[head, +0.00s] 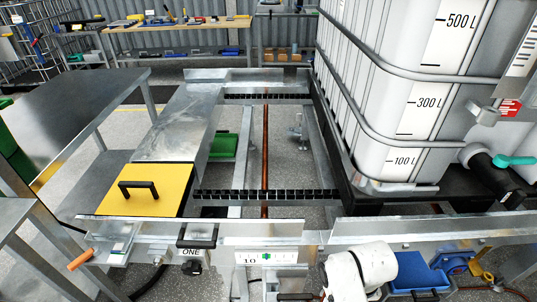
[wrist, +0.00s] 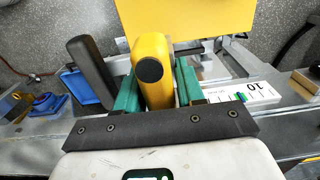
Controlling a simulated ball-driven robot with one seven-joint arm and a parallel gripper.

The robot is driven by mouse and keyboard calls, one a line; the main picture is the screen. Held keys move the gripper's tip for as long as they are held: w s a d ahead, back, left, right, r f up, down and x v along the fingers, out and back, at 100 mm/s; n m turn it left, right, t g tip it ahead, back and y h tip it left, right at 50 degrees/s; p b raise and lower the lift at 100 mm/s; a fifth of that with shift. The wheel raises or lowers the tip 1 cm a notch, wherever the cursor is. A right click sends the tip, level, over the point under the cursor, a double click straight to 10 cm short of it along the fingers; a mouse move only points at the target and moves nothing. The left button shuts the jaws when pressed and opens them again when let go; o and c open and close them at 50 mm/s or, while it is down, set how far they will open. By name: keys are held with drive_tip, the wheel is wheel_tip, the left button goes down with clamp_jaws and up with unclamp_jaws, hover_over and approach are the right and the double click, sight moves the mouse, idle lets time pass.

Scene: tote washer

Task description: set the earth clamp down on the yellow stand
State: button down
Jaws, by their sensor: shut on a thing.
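My gripper (wrist: 158,92) shows in the wrist view, its green fingers shut on a yellow handle-like piece with a dark round end, which I take as the earth clamp (wrist: 153,50). The clamp's lower part is hidden by the gripper. A dark grey bar (wrist: 92,72) stands just left of the fingers; I cannot tell if it belongs to the clamp. A flat yellow surface (wrist: 205,18), seemingly the yellow stand, lies beyond the clamp at the top of the wrist view. I cannot tell the gap between them.
In the head view a yellow panel with a black handle (head: 170,203) sits on the metal frame at left. A large white tank (head: 400,100) stands at right. A blue box (head: 418,270) and a scale marked 10 (head: 268,257) lie along the near rail.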

wheel_tip(320, 180, down, 4)
drive_tip(key=b, duration=0.2)
drive_tip(key=shift+f+b, duration=0.2)
drive_tip(key=shift+b, duration=0.1)
drive_tip(key=shift+a+r, duration=0.1)
